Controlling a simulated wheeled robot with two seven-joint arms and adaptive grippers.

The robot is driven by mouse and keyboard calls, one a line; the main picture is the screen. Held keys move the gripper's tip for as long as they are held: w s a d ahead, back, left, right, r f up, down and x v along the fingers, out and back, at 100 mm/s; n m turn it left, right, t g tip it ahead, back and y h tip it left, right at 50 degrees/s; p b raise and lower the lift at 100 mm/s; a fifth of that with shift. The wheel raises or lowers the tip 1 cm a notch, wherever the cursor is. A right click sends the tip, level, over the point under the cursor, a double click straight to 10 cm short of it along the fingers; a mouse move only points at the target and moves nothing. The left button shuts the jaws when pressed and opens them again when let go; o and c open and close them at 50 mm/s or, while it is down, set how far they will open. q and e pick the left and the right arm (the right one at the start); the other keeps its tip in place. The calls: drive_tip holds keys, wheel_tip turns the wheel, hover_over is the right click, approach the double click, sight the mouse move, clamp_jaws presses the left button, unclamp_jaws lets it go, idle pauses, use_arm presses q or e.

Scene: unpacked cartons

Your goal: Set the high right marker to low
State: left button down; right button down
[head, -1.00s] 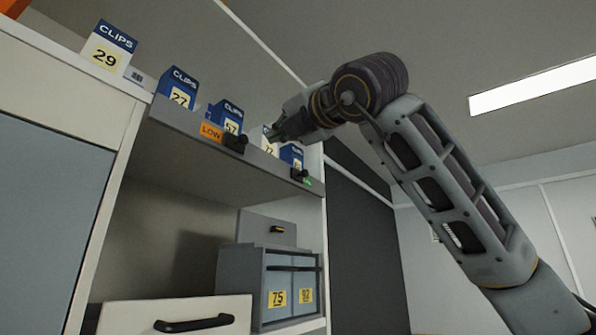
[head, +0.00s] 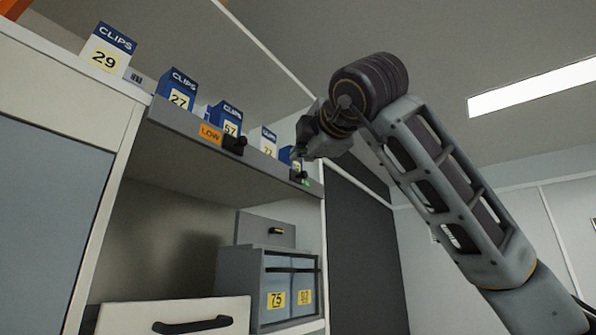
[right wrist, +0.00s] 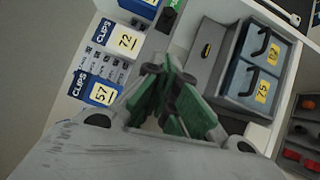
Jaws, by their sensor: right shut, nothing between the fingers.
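The high right marker (head: 299,176) is a small black slider on the front edge of the high shelf, with a green label showing at its right. A black piece at the top of the right wrist view (right wrist: 166,19) looks like this marker. My right gripper (head: 298,154) is shut and empty, just above and close to the marker in the head view; I cannot tell whether they touch. Its green fingertips (right wrist: 164,68) show in the wrist view. The left marker (head: 234,144) stands beside an orange LOW label (head: 210,133). My left gripper is not in view.
Several clips boxes stand along the shelf, including boxes 27 (head: 178,91), 57 (head: 229,120) and 72 (head: 268,142). Below the shelf (head: 190,160) are grey bins (head: 277,299) and a white drawer (head: 170,313). Free space lies below the shelf edge.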

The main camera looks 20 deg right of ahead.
idle(0.4)
drive_tip(key=p, duration=0.5)
approach(293, 175)
drive_tip(key=shift+w+a, duration=1.05)
drive_tip(key=shift+a, duration=0.45)
drive_tip(key=shift+w+d+r+p, duration=0.1)
drive_tip(key=shift+w+d+p, duration=0.3)
drive_tip(key=shift+w+d, duration=0.35)
drive_tip(key=shift+w+d+r+p, duration=0.15)
drive_tip(key=shift+w+d+p, duration=0.35)
drive_tip(key=shift+w, duration=0.3)
drive_tip(key=shift+s+d, duration=0.1)
drive_tip(key=shift+d, duration=0.05)
